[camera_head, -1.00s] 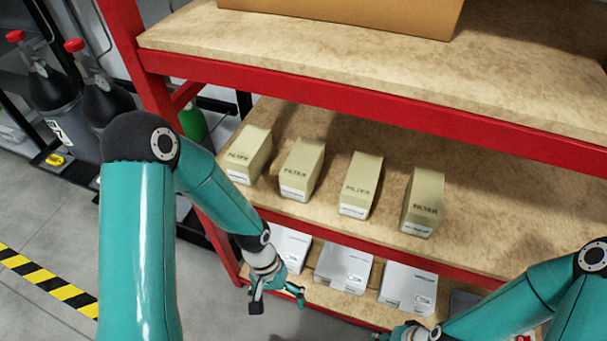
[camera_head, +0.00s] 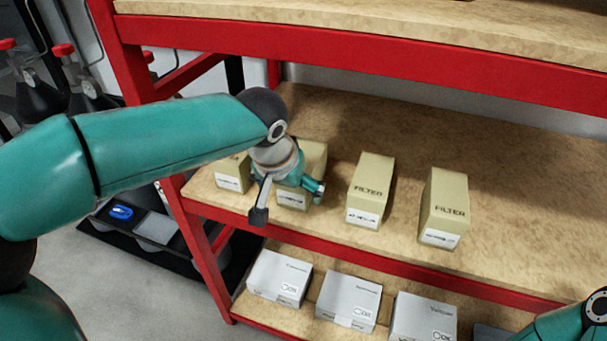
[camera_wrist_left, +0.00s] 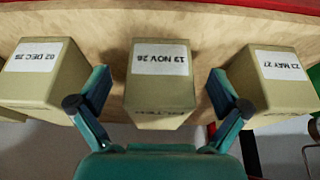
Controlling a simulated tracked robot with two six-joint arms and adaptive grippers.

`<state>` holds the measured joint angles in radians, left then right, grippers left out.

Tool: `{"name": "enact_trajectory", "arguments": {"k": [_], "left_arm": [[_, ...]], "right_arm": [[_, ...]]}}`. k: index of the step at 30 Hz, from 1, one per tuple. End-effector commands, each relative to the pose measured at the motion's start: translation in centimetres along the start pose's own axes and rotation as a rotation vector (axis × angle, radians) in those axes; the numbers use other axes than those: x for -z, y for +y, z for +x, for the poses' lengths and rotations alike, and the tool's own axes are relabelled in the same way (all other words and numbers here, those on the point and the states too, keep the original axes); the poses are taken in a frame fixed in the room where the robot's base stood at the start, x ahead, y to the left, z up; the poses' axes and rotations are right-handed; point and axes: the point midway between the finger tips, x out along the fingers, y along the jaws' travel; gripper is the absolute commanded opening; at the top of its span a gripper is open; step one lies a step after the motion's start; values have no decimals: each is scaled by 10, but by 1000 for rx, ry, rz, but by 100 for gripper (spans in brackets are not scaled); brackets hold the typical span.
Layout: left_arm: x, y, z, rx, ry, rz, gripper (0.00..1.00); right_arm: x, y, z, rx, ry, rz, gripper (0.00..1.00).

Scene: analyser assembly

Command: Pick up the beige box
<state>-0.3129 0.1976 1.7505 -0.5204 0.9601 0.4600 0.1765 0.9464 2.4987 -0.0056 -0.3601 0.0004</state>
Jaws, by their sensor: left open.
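Several beige boxes marked FILTER stand in a row on the middle shelf. In the head view, my left gripper (camera_head: 287,201) is in front of the second beige box from the left (camera_head: 314,160) and partly covers it. The leftmost box (camera_head: 232,172) is partly hidden by my arm; the third (camera_head: 371,188) and the rightmost (camera_head: 444,206) show clearly. In the left wrist view, the open fingers of my left gripper (camera_wrist_left: 160,90) are on either side of the middle beige box (camera_wrist_left: 160,85), labelled 19 NOV 26. My right gripper is out of view.
Beige boxes flank the left fingers closely in the left wrist view, one at the left (camera_wrist_left: 42,75) and one at the right (camera_wrist_left: 280,80). A red shelf beam (camera_head: 350,80) runs above. White boxes (camera_head: 349,300) stand on the lower shelf. The middle shelf's right side is clear.

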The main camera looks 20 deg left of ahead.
Motion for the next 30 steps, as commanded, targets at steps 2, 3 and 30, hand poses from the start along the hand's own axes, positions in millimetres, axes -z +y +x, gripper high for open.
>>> {"name": "enact_trajectory", "arguments": {"k": [2, 3, 30], "left_arm": [[8, 0, 4, 0, -1, -2, 100], [10, 0, 5, 0, -2, -2, 100], [58, -1, 37, 0, -1, -1, 90]], "right_arm": [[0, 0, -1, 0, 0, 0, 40], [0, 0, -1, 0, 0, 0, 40], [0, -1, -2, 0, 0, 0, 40]]}}
